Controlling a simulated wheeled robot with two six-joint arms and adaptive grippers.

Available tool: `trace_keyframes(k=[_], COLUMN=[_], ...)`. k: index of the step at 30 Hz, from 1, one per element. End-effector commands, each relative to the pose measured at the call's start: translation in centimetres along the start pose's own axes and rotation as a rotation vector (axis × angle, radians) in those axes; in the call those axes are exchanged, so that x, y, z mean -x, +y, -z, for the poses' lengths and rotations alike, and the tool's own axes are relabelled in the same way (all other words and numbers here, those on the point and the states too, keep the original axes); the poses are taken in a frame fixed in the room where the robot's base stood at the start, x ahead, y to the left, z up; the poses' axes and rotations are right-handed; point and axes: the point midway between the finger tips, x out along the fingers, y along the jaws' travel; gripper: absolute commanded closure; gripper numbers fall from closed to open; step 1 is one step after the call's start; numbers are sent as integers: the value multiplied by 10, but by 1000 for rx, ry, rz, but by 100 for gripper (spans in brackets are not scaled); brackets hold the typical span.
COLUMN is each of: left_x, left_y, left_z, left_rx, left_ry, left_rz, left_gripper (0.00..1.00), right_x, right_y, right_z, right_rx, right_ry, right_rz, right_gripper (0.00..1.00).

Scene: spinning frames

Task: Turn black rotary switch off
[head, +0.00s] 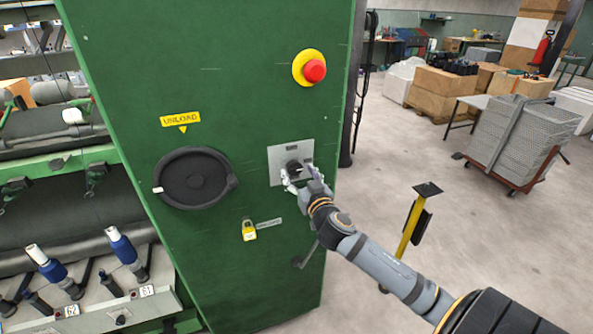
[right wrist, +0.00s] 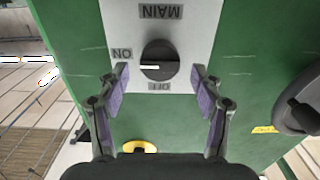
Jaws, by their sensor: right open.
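The black rotary switch (right wrist: 159,60) sits on a grey plate (right wrist: 188,18) marked MAIN, ON and OFF, which appears upside down in the right wrist view. Its white pointer line lies on the side of the ON label. In the head view the switch (head: 293,166) is partly covered by my right gripper (head: 302,179). The right gripper (right wrist: 161,86) is open, its purple-padded fingers on either side of the lower part of the knob, with gaps and no visible contact. My left gripper is not in view.
The plate is on a green machine panel (head: 230,60). A red emergency button (head: 315,71) is above, a black handwheel (head: 192,178) to the left, and a yellow padlock (head: 249,231) below left. A yellow post (head: 409,228) stands on open floor at right.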

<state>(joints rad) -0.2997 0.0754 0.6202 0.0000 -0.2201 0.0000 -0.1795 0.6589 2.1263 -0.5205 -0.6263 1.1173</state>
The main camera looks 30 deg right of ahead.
Motion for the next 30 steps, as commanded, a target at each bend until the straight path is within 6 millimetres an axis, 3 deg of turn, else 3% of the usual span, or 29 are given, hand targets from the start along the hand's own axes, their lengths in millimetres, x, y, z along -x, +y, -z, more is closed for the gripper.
trace_keyframes(k=[6, 14, 26, 30], left_x=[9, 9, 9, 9], left_y=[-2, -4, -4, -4], left_z=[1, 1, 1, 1], left_rx=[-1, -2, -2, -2], left_ry=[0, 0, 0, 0], left_rz=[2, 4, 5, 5], left_gripper=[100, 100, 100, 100], right_x=[-22, -24, -24, -24], right_y=[0, 0, 0, 0], right_z=[1, 0, 0, 0], right_rx=[0, 2, 2, 5], right_ry=[-1, -1, -1, -1], right_rz=[-1, 0, 0, 0], right_gripper=[34, 34, 85, 87])
